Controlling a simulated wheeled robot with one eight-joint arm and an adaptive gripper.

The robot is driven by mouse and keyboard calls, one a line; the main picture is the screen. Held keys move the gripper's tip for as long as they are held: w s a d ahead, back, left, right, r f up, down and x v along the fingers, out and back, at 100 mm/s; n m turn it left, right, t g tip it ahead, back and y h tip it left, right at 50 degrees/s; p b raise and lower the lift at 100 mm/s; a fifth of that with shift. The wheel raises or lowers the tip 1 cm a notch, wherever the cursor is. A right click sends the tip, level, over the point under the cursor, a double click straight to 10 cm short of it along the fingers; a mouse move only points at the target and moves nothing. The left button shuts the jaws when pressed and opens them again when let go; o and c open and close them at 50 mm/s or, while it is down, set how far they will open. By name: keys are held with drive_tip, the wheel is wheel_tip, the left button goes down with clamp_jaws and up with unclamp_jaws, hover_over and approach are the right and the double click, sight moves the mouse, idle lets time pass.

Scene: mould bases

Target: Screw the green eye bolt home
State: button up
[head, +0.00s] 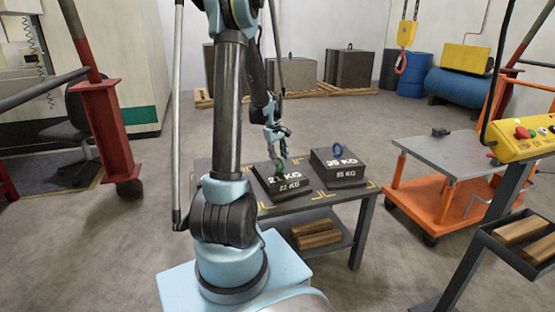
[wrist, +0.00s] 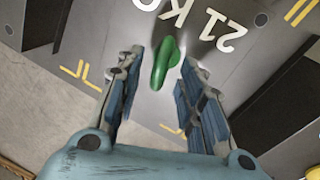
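The green eye bolt (head: 280,167) stands upright in the top of the dark block marked 21 KG (head: 268,188) on the table. In the wrist view the green eye bolt (wrist: 165,62) appears nearly edge-on. My gripper (head: 278,147) is just above it, pointing down. In the wrist view my gripper (wrist: 163,68) is open, with a finger on each side of the bolt and a visible gap to both. The bolt's thread and how it seats in the block are not visible.
A second block marked 35 KG (head: 345,179), with a blue eye bolt (head: 338,149), stands close on the right. Both blocks sit on a dark table (head: 315,200) with yellow corner marks. An orange lift cart (head: 425,198) stands further right.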

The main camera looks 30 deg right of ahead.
drive_tip(key=shift+d+f, duration=0.1)
drive_tip(key=shift+f, duration=0.45)
drive_tip(key=shift+c, duration=0.5)
drive_tip(key=shift+s, duration=0.1)
clamp_jaws()
drive_tip(key=shift+m, duration=0.4)
